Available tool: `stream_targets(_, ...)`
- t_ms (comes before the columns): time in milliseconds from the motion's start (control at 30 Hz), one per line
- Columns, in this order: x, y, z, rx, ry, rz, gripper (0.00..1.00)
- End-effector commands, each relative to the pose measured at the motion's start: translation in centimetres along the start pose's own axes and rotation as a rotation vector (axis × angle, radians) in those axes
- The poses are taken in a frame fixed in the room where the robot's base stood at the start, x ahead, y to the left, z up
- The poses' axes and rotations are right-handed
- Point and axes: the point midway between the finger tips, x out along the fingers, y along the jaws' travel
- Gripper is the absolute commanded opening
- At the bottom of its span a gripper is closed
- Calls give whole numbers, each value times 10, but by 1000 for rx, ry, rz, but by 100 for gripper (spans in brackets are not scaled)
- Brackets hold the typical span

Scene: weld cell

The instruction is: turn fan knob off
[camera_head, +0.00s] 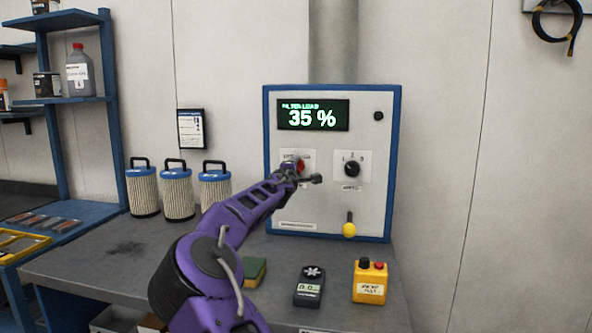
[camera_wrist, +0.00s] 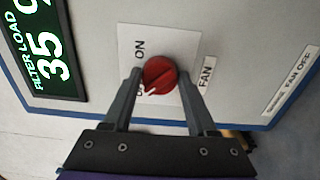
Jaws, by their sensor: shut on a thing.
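The red fan knob (camera_wrist: 160,74) sits on a white plate on the control panel, with "FAN" printed beside it. In the wrist view its pale pointer mark faces lower left, near a label partly hidden by a finger; "ON" shows at upper left. My gripper (camera_wrist: 159,76) has one finger on each side of the knob and is shut on it. In the head view the knob (camera_head: 301,165) is partly covered by my gripper (camera_head: 298,173).
The panel (camera_head: 385,212) has a display reading 35 %, a black selector knob (camera_head: 352,169) to the right and a yellow-tipped lever (camera_head: 349,229) below. Filter canisters (camera_head: 178,194), a meter (camera_head: 309,287) and a yellow button box (camera_head: 370,281) stand on the bench.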

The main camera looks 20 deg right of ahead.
Motion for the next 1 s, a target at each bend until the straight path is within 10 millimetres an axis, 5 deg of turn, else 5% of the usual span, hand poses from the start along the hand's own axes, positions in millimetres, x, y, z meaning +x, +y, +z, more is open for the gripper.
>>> stream_targets(67, 0, 0, 0, -3, 1, 0, 2)
stream_targets(100, 0, 0, 0, -3, 1, 0, 63)
stream_targets(233, 0, 0, 0, -2, 0, 0, 86)
stream_targets(667, -6, 0, -1, 0, 1, 0, 88)
stream_targets(1000, -59, 0, -2, 0, 2, -1, 88)
